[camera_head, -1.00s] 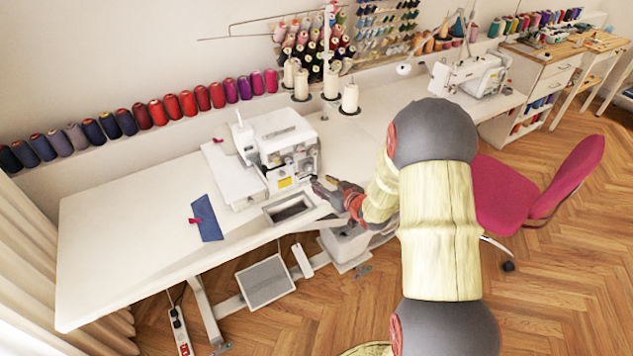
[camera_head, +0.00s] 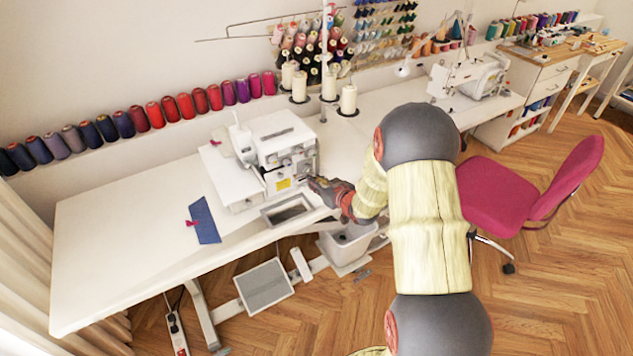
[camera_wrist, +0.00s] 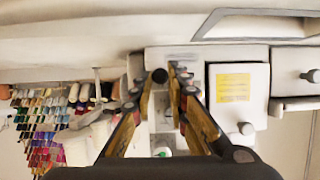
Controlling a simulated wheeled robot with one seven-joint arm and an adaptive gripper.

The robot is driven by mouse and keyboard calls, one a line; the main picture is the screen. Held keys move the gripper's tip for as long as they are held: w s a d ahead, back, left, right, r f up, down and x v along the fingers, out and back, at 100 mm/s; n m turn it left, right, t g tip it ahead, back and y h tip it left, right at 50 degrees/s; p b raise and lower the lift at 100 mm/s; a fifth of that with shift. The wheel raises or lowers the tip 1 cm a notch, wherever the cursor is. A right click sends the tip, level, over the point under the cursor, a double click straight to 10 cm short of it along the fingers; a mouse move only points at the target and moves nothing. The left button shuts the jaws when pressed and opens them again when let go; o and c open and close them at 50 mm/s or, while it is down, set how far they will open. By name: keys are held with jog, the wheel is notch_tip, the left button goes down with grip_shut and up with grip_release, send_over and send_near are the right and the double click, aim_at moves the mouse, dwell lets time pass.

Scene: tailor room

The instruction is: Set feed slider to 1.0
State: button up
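A white overlock sewing machine (camera_head: 282,140) stands on the white table. My gripper (camera_head: 314,183) is at the machine's lower right front corner, very near its front face. In the wrist view my gripper (camera_wrist: 157,76) is open, with a gap between its two fingers, and points at the machine face (camera_wrist: 197,58). A small dark round knob (camera_wrist: 160,75) shows between the fingertips. I cannot tell whether the fingers touch anything. The feed slider cannot be made out for certain; it is too small or hidden by the fingers.
A yellow label (camera_wrist: 233,87) and other knobs lie right of the fingers in the wrist view. A blue cloth (camera_head: 204,221) lies on the table (camera_head: 120,235), whose left part is mostly clear. A pink chair (camera_head: 510,195) stands to the right. Thread cones (camera_head: 348,98) stand behind the machine.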

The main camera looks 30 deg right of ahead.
aim_at(303, 181)
grip_shut()
dwell(0.4)
jog(key=shift+a, duration=0.25)
jog(key=a, duration=0.2)
jog(key=shift+a, duration=0.4)
jog(key=shift+d, duration=0.25)
jog(key=o, duration=0.6)
grip_release()
jog(key=shift+a, duration=0.1)
jog(key=shift+c, duration=0.2)
jog(key=shift+s, duration=0.15)
